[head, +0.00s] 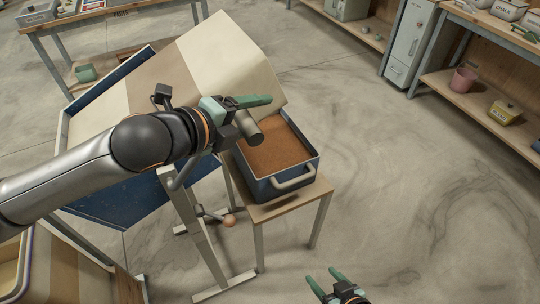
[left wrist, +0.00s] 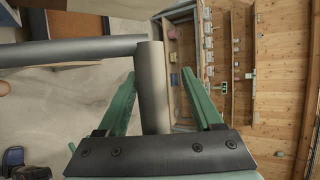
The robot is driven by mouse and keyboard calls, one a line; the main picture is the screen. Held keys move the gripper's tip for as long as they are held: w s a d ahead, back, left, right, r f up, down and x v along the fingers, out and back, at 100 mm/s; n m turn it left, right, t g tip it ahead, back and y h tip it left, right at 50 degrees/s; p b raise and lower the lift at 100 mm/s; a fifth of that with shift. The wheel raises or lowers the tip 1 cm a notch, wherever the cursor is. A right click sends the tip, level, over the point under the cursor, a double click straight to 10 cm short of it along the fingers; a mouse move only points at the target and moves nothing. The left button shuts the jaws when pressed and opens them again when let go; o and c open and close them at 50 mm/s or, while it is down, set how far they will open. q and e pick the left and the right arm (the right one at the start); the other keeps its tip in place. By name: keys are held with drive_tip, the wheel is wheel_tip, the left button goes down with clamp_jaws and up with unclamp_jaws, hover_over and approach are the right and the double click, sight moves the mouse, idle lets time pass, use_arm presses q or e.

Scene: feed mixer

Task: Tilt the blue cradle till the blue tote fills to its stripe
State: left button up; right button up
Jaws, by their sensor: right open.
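The blue cradle (head: 130,203) stands tilted at the left, with a large cream and tan striped sack or panel (head: 190,65) lying in it. The blue tote (head: 272,184) sits upright on a small wooden stand (head: 305,192), under the cradle's right edge. Brown feed (head: 275,145) covers its inside; I cannot make out the stripe. My left gripper (head: 262,112) is above the tote, at a grey bar (head: 248,127). In the left wrist view the bar (left wrist: 152,90) lies between the open fingers, with a gap on the right. My right gripper (head: 325,282) is open and empty at the bottom.
A lever with an orange ball (head: 230,220) sticks out below the cradle, beside the stand. Another container (head: 15,268) is at lower left. Shelves (head: 480,80) and a grey cabinet (head: 408,45) line the right back. The floor right of the stand is clear.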

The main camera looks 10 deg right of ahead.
use_arm(q)
drive_tip(key=shift+s+f, duration=0.15)
drive_tip(key=shift+s+a+r, duration=0.2)
drive_tip(key=shift+s+a, duration=0.1)
drive_tip(key=v, duration=1.2)
drive_tip(key=s+a+f+n+y, duration=0.1)
drive_tip(key=a+f+n+y, duration=0.1)
drive_tip(key=f+n, duration=0.7)
drive_tip(key=s+a+f+n+y, duration=0.1)
drive_tip(key=a+f+n+y, duration=0.15)
drive_tip(key=f+n, duration=0.7)
drive_tip(key=s+a+f+n+g+y, duration=0.5)
drive_tip(key=s+a+f+n, duration=0.5)
drive_tip(key=s+f, duration=0.4)
drive_tip(key=w+d+f+t, duration=0.1)
drive_tip(key=f+t, duration=0.1)
drive_tip(key=f, duration=0.1)
drive_tip(key=w+d+f+t+h, duration=0.1)
drive_tip(key=w+f, duration=0.1)
drive_tip(key=f, duration=0.2)
drive_tip(key=w+d+f+m+t+h, duration=0.1)
drive_tip(key=w+f+t, duration=0.1)
drive_tip(key=f, duration=0.2)
drive_tip(key=shift+d+f+t+b, duration=0.15)
drive_tip(key=shift+d+t+b, duration=0.15)
drive_tip(key=shift+b, duration=0.1)
